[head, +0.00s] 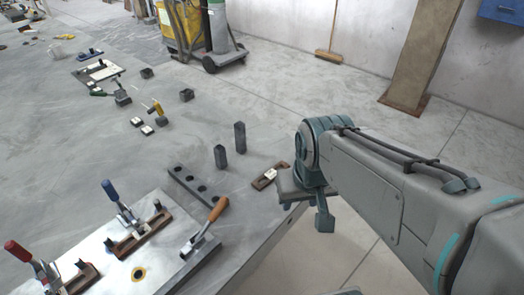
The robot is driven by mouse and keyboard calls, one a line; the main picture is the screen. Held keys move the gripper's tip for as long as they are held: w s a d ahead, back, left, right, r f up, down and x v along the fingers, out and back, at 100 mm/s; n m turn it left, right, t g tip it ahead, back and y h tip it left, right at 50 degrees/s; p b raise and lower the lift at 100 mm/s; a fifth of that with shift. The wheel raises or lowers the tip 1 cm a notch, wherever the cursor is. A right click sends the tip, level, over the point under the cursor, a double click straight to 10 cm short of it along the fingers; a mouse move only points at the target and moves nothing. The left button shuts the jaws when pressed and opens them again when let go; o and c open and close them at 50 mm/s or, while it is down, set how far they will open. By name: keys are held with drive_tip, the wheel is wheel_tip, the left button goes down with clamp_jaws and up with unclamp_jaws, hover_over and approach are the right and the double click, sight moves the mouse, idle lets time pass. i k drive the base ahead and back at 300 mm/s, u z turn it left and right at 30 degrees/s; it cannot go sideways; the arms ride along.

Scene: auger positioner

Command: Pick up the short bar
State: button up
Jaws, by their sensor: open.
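Two dark grey bars stand upright on the grey table near its right edge. The shorter-looking one, likely the short bar (220,157), is left of and nearer than a taller bar (240,138). I cannot tell for certain which is meant. My gripper (322,212) is to the right of both bars, at the table's right edge and apart from them. One teal finger hangs down in view; the other is mostly hidden. It is open, and I see nothing held in it.
A flat dark bar with holes (188,186) lies in front of the bars. A brown piece with a white label (268,176) lies between the bars and my gripper. A fixture plate (165,272) with red-, blue- and orange-handled clamps fills the front left.

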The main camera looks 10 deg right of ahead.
sight(270, 175)
drive_tip(key=z, duration=2.15)
drive_tip(key=i, duration=1.7)
drive_tip(key=u, duration=3.5)
drive_tip(key=i, duration=0.5)
